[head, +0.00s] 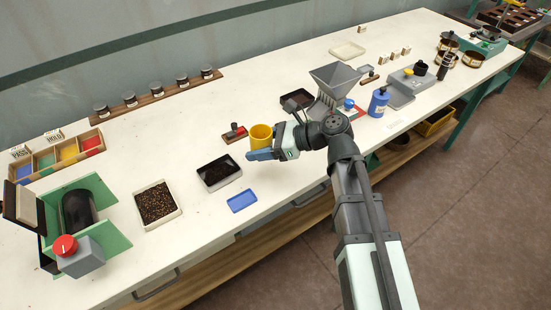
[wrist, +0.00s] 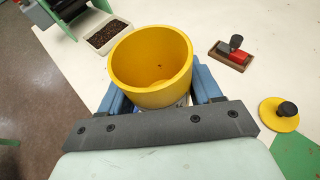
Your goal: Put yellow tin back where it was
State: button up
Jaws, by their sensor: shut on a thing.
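The yellow tin (head: 261,134) is an open, round cup, upright or nearly so, near the middle of the bench. A yellow disc with a black knob (wrist: 279,115) lies at the right of the wrist view.
A red stamp on a wooden base (head: 235,133) lies just left of the tin. A dark-filled tray (head: 232,182), a blue tray (head: 242,201) and a bean tray (head: 176,213) lie further left.

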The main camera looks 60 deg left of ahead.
jog(key=shift+w+m+t+y, duration=0.3)
jog(key=shift+m+t+y, duration=0.1)
jog(key=shift+m+y, duration=0.1)
jog(key=w+a+m+t+y, duration=0.3)
jog(key=w+m+t, duration=0.2)
jog(key=w+t, duration=0.1)
jog(key=shift+d+f, duration=0.2)
jog(key=shift+f, duration=4.2)
jog(key=shift+f, duration=0.2)
jog(key=o, duration=1.1)
jog(key=shift+c, duration=0.2)
jog(key=shift+r, duration=0.15)
jog(key=shift+d+r, duration=0.15)
jog(key=shift+d, duration=0.1)
jog(key=v, duration=1.1)
jog(key=shift+w+d+r, duration=0.15)
jog(key=shift+w+d, duration=0.05)
